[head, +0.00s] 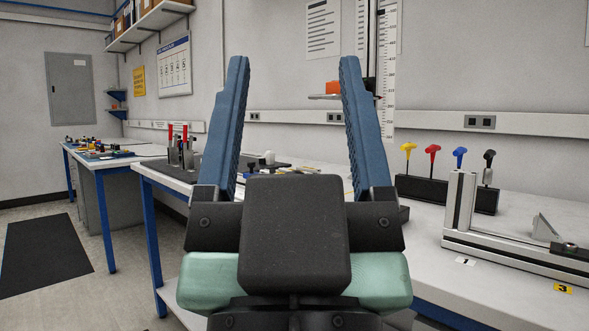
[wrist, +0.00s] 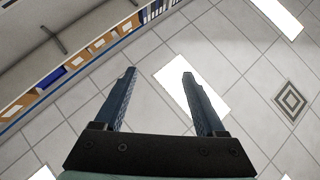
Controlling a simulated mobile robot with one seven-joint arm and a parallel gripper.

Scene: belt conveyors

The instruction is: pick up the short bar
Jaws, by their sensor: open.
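My gripper (head: 294,60) is raised in front of the head camera, its two blue fingers spread wide and pointing up with nothing between them. In the wrist view my gripper (wrist: 158,73) is also open and empty. An upright silver profile bar (head: 460,201) stands on the right workbench at the left end of a long silver profile (head: 510,256). I cannot tell whether the upright piece is the short bar. My gripper is left of these pieces and well apart from them. The wrist view shows no bar. My gripper and wrist hide the middle of the bench.
The white workbench (head: 425,260) carries a black rack (head: 425,189) of coloured-handled tools behind the profiles. Another bench (head: 105,160) stands far left. The wrist view shows ceiling tiles and a shelf (wrist: 75,72).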

